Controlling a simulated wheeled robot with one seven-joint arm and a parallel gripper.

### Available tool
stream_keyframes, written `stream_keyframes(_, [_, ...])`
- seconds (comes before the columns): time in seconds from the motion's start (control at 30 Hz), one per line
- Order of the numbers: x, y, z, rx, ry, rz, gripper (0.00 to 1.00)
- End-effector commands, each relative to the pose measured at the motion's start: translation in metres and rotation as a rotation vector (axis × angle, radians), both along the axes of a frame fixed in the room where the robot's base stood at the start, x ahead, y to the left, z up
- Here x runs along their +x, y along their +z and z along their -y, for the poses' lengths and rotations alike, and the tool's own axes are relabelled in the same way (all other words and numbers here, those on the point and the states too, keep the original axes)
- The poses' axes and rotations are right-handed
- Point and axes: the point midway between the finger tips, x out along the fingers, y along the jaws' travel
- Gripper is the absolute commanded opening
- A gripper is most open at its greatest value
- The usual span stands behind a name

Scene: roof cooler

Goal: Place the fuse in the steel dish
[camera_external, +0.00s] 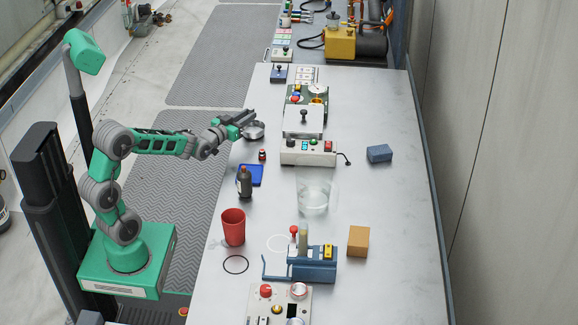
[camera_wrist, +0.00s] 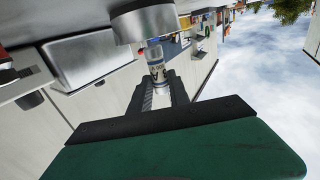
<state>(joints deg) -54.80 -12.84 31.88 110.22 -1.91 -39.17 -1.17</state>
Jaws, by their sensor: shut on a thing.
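My gripper (camera_external: 244,118) reaches over the table's left edge, right at the steel dish (camera_external: 255,132). In the wrist view my gripper (camera_wrist: 160,88) is shut on the fuse (camera_wrist: 156,69), a small pale cylinder with dark print and metal ends. The fuse sticks out beyond the fingertips towards the round grey steel dish (camera_wrist: 144,22). The fuse overlaps the dish's edge in that view; I cannot tell whether they touch. The fuse is too small to make out in the external view.
A small red-and-dark jar (camera_external: 262,155), a blue tray (camera_external: 249,175) and a dark bottle (camera_external: 244,183) stand nearer along the table's left edge. A control box (camera_external: 308,152) with buttons stands right of the dish. A red cup (camera_external: 233,227) is further forward.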

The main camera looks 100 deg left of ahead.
Motion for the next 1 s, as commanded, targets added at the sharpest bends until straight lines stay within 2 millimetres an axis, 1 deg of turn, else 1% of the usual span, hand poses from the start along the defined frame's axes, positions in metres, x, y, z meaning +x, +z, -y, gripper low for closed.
stream_keyframes(0.1, [0.006,-0.011,-0.007,0.0,-0.001,0.0,0.0])
stream_keyframes(0.23, [0.006,-0.035,-0.006,-0.001,-0.001,-0.001,0.0])
stream_keyframes(0.27, [0.005,-0.038,-0.006,0.001,-0.002,-0.001,0.0])
stream_keyframes(0.5, [0.005,-0.039,-0.006,0.002,-0.002,0.002,0.0])
stream_keyframes(0.63, [0.005,-0.043,-0.006,0.002,-0.002,0.002,0.0])
stream_keyframes(0.67, [0.005,-0.043,-0.006,0.002,-0.002,0.002,0.23])
stream_keyframes(0.9, [0.005,-0.042,-0.006,0.002,-0.002,0.001,0.43])
stream_keyframes(1.0, [0.005,-0.042,-0.006,0.002,-0.002,0.001,0.44])
